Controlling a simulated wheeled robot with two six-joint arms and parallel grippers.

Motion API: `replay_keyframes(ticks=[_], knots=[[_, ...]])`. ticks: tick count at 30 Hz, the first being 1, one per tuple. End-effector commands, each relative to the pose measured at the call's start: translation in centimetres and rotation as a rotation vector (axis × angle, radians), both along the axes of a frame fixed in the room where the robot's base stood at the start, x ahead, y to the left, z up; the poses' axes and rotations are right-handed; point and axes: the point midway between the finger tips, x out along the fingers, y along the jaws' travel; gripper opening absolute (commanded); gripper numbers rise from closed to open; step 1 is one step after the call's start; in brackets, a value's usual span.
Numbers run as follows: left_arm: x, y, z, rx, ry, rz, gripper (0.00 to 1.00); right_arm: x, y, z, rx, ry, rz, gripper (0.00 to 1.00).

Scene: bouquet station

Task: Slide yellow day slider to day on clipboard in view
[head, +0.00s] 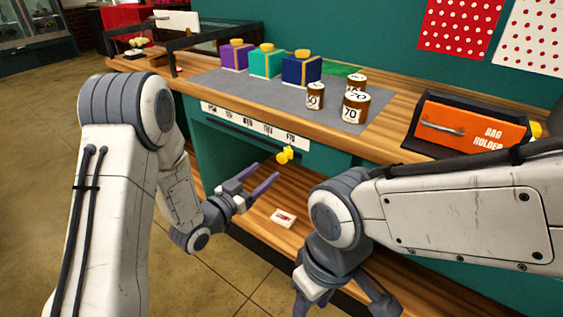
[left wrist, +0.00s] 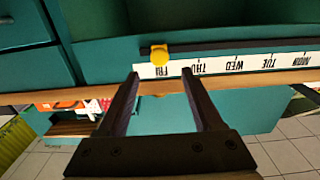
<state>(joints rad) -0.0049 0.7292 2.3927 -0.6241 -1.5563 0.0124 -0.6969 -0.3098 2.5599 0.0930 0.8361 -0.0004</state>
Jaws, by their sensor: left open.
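The yellow day slider (head: 285,155) sits on a dark rail under the bench's front edge, by the FRI end of the white day strip (head: 255,127). In the left wrist view the slider (left wrist: 159,55) shows beside the upside-down FRI label of the strip (left wrist: 235,65). My left gripper (head: 267,170) is open and empty, just in front of the slider. In the left wrist view its fingertips (left wrist: 160,73) stand to either side of the slider, apart from it. My right gripper (head: 343,302) hangs low with spread fingers, its tips partly cut off. I cannot identify a clipboard showing a day.
A small white card with a red mark (head: 283,218) lies on the lower shelf. Purple, teal and blue boxes (head: 301,70) and numbered jars (head: 355,107) stand on the grey mat. An orange-fronted bag holder (head: 458,128) is at right. Dotted sheets (head: 460,28) hang behind.

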Motion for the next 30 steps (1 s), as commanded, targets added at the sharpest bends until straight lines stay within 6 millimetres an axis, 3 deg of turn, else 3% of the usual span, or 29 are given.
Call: replay_keyframes(ticks=[12,18,26,28,30], knots=[[6.0,-4.5,0.1,0.002,-0.001,-0.002,0.67,0.0,0.0,0.3,0.000,0.000,0.000,0.50],[7.2,-5.3,0.1,0.001,0.000,0.000,0.67,0.0,0.0,0.3,0.000,0.000,0.000,0.50],[7.3,-5.4,0.1,0.002,0.001,0.001,0.67,0.0,0.0,0.3,0.000,0.000,0.000,0.50],[7.3,-5.4,0.1,0.001,0.000,0.001,0.48,0.0,0.0,0.3,0.000,0.000,0.000,0.50],[7.3,-5.4,0.1,0.001,0.000,0.001,0.21,0.0,0.0,0.3,0.000,0.000,0.000,0.50]])
